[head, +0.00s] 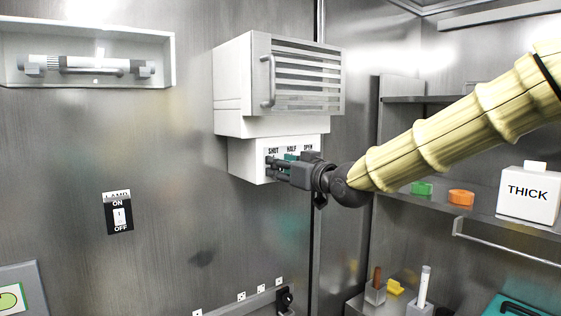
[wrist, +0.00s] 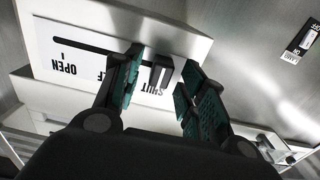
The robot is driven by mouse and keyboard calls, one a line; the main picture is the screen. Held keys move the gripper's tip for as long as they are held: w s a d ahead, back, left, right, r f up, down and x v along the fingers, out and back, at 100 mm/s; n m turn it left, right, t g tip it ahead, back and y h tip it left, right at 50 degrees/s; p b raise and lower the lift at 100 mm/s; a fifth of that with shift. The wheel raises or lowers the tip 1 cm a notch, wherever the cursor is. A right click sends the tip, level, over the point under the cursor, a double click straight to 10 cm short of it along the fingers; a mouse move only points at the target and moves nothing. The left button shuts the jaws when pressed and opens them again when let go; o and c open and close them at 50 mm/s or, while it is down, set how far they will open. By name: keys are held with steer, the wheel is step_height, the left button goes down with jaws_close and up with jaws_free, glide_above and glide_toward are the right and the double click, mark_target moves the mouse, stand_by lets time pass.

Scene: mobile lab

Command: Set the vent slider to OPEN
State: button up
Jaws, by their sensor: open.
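The vent slider's white panel (head: 243,162) sits under the louvred vent (head: 235,75), with the labels SHUT, HALF and OPEN from left to right. In the wrist view the panel (wrist: 48,45) appears upside down, with OPEN at the left and a dark slot. The dark slider knob (wrist: 160,73) is by the SHUT label. My gripper (head: 272,167) is at the panel's SHUT side. In the wrist view my gripper (wrist: 160,76) is open, with one teal-padded finger on each side of the knob. The fingers cover most of HALF and part of SHUT. Contact is unclear.
The vent has a vertical handle (head: 268,80) above my gripper. A lamp switch (head: 118,215) is on the wall at lower left. Shelves at right hold a box marked THICK (head: 527,195) and green and orange pieces.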

steer(key=shift+w+a, duration=0.2)
steer(key=shift+w, duration=0.05)
jaws_close()
